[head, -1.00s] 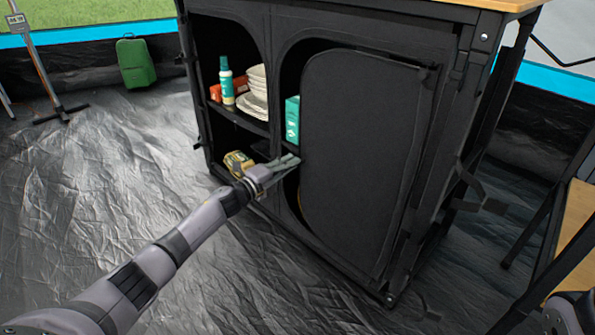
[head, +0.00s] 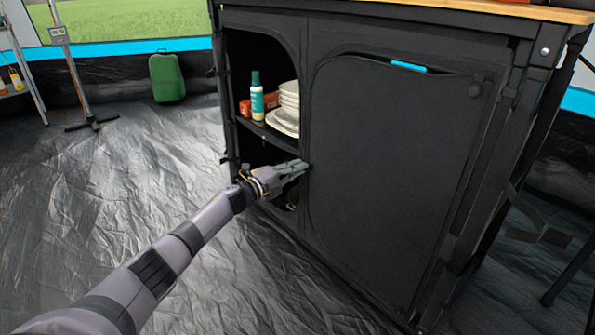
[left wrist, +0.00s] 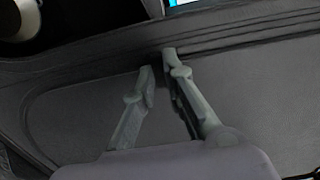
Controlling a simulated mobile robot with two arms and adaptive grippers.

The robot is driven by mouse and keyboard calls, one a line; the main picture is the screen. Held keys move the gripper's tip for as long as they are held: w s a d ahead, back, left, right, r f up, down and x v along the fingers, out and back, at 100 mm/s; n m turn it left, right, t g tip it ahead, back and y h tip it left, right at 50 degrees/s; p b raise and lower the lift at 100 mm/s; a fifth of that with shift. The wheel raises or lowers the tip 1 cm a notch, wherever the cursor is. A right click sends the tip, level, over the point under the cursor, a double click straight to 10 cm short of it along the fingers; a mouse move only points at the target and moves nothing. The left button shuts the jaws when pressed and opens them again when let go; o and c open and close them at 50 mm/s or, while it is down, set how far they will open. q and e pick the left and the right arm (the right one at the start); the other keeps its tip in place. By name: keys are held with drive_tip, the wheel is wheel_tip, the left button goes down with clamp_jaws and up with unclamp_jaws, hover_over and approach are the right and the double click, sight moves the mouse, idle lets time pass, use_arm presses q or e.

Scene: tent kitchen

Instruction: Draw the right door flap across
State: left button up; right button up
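The right door flap (head: 395,180) is a black fabric panel on the black camping cupboard (head: 262,20). It lies across nearly the whole right opening, with a small blue gap at its top edge. My left gripper (head: 306,165) is at the flap's left edge, by the middle post. In the left wrist view its fingertips (left wrist: 160,62) are drawn close together on the dark edge of the flap, with the flap's fabric behind them. How much fabric is between the tips is hard to see. My right gripper is out of view.
A wooden top (head: 500,10) covers the cupboard. The floor to the left is clear.

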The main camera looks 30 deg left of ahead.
use_arm(q)
drive_tip(key=o, duration=0.4)
drive_tip(key=shift+o, duration=0.2)
drive_tip(key=v, duration=1.2)
drive_tip(key=shift+a, duration=0.1)
